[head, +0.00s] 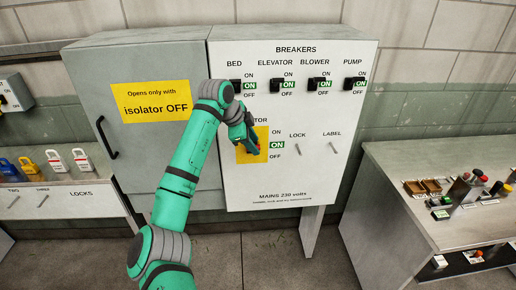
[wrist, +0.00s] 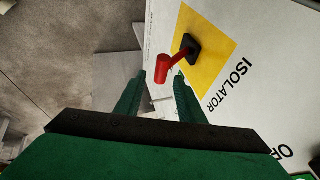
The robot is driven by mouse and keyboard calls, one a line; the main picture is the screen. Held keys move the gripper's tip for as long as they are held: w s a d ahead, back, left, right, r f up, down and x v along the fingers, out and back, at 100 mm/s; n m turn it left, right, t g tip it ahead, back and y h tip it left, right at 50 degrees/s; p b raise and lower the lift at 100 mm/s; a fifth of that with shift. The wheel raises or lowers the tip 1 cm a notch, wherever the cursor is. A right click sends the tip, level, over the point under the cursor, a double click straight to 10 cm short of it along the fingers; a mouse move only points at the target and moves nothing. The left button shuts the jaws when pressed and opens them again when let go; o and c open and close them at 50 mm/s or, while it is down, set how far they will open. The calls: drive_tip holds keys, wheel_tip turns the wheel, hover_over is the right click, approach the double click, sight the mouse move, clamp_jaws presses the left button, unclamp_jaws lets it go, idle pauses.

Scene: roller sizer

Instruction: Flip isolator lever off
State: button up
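The isolator lever (wrist: 177,59) has a red cylindrical handle and a black base on a yellow plate (wrist: 212,26), with ISOLATOR printed beside it. In the head view the yellow plate (head: 243,157) is partly hidden by my arm, and a green ON label (head: 277,145) shows beside it. My gripper (wrist: 161,73) is open, its two green fingers apart. The red handle appears at the fingertips, in line with the gap; I cannot tell whether it is between them or touching. In the head view my gripper (head: 252,142) is in front of the isolator.
LOCK (head: 302,146) and LABEL (head: 333,147) pegs stand to the right. The closed cabinet door (head: 142,130) is left. A bench (head: 400,165) with small parts is right; padlocks (head: 55,160) are far left.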

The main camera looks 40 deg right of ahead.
drive_tip(key=shift+x, duration=2.1)
clamp_jaws()
